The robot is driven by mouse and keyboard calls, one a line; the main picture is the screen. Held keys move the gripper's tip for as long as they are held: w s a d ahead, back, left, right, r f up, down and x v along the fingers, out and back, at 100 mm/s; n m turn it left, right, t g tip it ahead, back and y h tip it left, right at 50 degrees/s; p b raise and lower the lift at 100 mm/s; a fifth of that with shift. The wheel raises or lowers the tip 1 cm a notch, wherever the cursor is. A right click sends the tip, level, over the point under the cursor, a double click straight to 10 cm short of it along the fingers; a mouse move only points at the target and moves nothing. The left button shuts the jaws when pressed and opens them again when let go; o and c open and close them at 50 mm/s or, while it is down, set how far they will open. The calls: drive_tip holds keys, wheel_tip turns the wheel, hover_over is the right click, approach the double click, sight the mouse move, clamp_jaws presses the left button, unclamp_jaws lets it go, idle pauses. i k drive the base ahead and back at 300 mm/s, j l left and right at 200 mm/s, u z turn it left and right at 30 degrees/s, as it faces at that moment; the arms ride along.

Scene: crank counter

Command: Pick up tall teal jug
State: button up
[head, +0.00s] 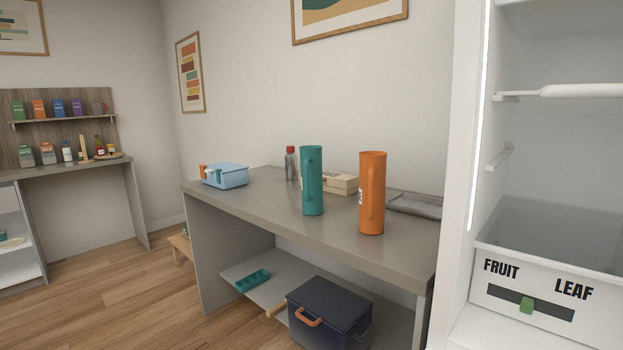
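The tall teal jug (312,182) stands upright near the front edge of the grey counter (265,211), in the middle of the head view. Its handle shows on the side facing me. A tall orange jug (371,195) of similar shape stands upright to its right, apart from it and closer to me. My gripper is not in view.
Behind the jugs are a red-capped bottle (291,165), a beige box (341,184) and a grey tray (415,204). A blue container (226,175) sits at left. A dark cooler (328,315) is on the lower shelf. An open fridge with a drawer (540,300) stands right.

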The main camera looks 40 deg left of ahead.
sight(310, 157)
drive_tip(key=i+j, duration=0.15)
drive_tip(key=j, duration=0.3)
drive_tip(key=i+j, duration=0.15)
drive_tip(key=j, duration=0.3)
drive_tip(key=i+j, duration=0.15)
drive_tip(key=j, duration=0.25)
drive_tip(key=i+j, duration=0.1)
drive_tip(key=j, duration=0.35)
drive_tip(key=i+j, duration=0.15)
drive_tip(key=j, duration=0.3)
drive_tip(key=i+j, duration=0.15)
drive_tip(key=j, duration=0.3)
drive_tip(key=i+j, duration=0.15)
drive_tip(key=j, duration=0.25)
drive_tip(key=i+j, duration=0.15)
drive_tip(key=j, duration=0.3)
